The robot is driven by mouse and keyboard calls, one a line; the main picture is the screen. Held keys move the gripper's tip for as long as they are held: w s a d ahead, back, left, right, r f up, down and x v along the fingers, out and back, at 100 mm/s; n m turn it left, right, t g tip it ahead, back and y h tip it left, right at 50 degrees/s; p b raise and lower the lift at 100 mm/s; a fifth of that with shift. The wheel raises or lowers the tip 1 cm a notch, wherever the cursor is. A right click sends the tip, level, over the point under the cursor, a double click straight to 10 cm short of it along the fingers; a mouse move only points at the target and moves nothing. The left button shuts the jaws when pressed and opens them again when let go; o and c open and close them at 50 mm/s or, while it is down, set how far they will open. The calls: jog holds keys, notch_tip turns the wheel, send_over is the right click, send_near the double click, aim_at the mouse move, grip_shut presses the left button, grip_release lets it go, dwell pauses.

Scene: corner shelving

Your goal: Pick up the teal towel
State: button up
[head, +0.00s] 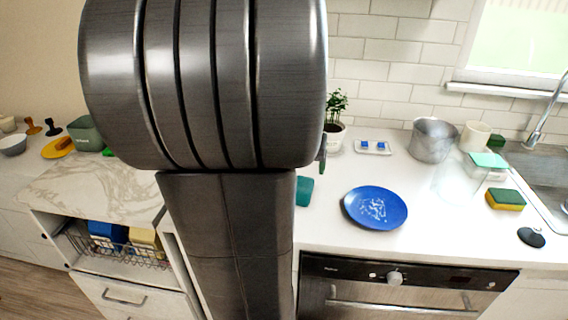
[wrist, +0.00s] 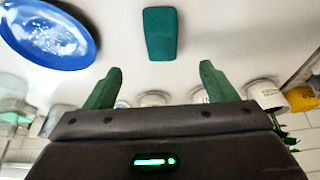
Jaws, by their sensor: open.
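The teal towel (wrist: 160,34) lies folded into a small rectangle on the white counter, in the upper middle of the wrist view. In the head view only an edge of the towel (head: 304,190) shows; my arm hides the rest. My gripper (wrist: 160,70) is open, its two green fingers wide apart with nothing between them. In the wrist view the towel is beyond the fingertips, roughly centred between them, and apart from them. In the head view my arm hides most of the gripper.
A blue plate (head: 375,207) with white marks lies right of the towel. Behind it are a metal pot (head: 432,139), a clear glass container (head: 455,178) and a small white tray (head: 373,147). A green-yellow sponge (head: 505,199) lies near the sink. A potted plant (head: 335,120) stands by the wall.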

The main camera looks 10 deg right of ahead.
jog(key=x, duration=0.6)
jog(key=shift+f, duration=0.3)
jog(key=shift+w+x, duration=0.2)
jog(key=shift+x, duration=1.2)
jog(key=shift+w+x, duration=0.25)
jog(key=shift+x, duration=1.1)
jog(key=shift+a+r, duration=0.15)
jog(key=shift+r, duration=0.05)
jog(key=c, duration=1.1)
